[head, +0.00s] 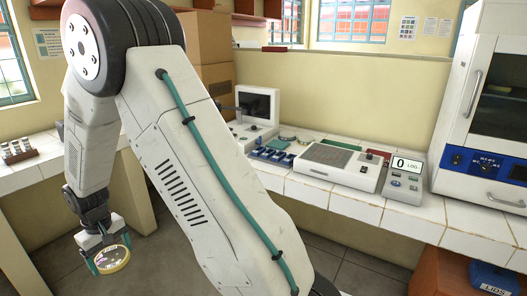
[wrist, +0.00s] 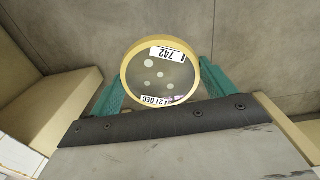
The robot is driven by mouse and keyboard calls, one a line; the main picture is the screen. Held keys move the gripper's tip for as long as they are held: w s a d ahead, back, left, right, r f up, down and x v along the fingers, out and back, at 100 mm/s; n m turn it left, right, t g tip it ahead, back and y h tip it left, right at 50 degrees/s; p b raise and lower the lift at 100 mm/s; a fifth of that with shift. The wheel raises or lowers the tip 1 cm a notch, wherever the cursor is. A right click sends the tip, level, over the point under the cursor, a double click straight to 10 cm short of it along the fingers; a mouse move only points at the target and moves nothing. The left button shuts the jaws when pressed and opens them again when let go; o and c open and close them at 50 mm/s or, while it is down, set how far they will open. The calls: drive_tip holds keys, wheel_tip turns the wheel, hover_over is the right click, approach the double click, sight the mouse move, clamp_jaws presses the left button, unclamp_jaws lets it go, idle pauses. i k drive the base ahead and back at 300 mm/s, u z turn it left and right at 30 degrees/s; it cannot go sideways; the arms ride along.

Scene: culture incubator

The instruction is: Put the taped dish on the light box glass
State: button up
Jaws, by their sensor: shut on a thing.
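The taped dish (wrist: 163,72) is round with a yellow band around its rim. In the wrist view it bears a "742" label, a "21 DEC" label and several pale spots. My gripper (wrist: 160,88) has its teal fingers shut on opposite sides of the dish. In the head view the dish (head: 112,260) hangs in my gripper (head: 108,254) at lower left, above the floor and away from the bench. The light box (head: 322,178), a white unit with a greyish panel on top (head: 329,156), stands on the tiled bench at right of centre.
A counter reading "0 LOG" (head: 407,164) stands right of the light box, beside the incubator (head: 487,120). Blue racks (head: 270,155) and a screen unit (head: 257,108) are on its left. A blue LIDS bin (head: 495,280) is at lower right. My arm hides part of the bench.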

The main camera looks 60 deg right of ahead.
sight(328, 155)
drive_tip(key=z, duration=1.25)
